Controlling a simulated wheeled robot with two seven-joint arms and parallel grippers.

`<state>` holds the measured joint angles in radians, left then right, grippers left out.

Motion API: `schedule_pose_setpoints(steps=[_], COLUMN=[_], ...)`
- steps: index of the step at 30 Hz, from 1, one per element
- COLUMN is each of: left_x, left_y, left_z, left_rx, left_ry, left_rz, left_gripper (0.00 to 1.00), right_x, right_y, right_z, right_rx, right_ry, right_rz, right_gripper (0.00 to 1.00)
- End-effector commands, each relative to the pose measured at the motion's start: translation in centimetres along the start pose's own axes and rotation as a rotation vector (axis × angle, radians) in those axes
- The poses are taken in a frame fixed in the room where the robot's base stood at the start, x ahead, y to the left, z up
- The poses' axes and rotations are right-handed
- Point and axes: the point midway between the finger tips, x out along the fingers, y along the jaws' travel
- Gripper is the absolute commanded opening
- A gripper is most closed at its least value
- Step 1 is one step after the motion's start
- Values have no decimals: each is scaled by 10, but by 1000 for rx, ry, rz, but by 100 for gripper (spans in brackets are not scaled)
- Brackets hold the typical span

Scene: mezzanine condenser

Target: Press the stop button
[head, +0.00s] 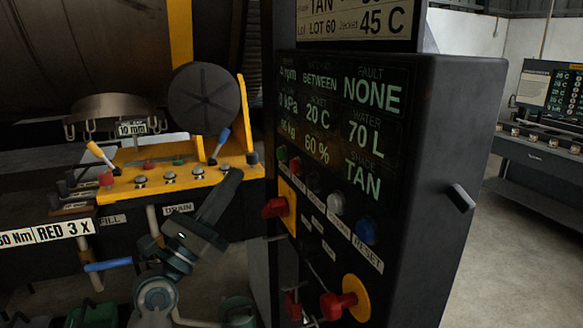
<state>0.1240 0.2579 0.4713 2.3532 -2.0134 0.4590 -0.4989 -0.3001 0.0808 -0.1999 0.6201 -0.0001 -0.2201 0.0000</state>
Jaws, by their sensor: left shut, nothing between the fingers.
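A black control cabinet (440,160) stands at the centre right. A slanting row of buttons crosses its face: a green button (282,152), a red button (295,164), a dark button (314,181), a white button (335,204) and a blue button (366,232) marked RESET. The smaller labels by the green and red buttons are too blurred to read surely. A large red mushroom button (345,301) on a yellow ring sits lower down. My left gripper (232,176) is shut and empty, pointing up, left of the cabinet and apart from the buttons in the picture. My right gripper is not in view.
A red rotary handle (276,208) on a yellow plate juts from the cabinet's left side. A yellow valve panel (180,178) with levers and a black handwheel (204,98) stand behind my left arm. Open floor (510,260) lies at right, before a console (545,165).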

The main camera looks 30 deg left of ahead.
Motion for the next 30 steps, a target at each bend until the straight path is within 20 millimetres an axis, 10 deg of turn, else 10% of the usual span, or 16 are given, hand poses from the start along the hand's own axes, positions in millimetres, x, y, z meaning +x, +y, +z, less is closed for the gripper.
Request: schedule_pose_setpoints(steps=[30], left_x=[59], left_y=[-43], left_z=[-43], left_rx=[-1], left_ry=[0], left_rz=[0], left_gripper=[0], right_x=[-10], right_y=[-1], right_z=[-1], right_rx=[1], right_ry=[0], right_rz=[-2], right_gripper=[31])
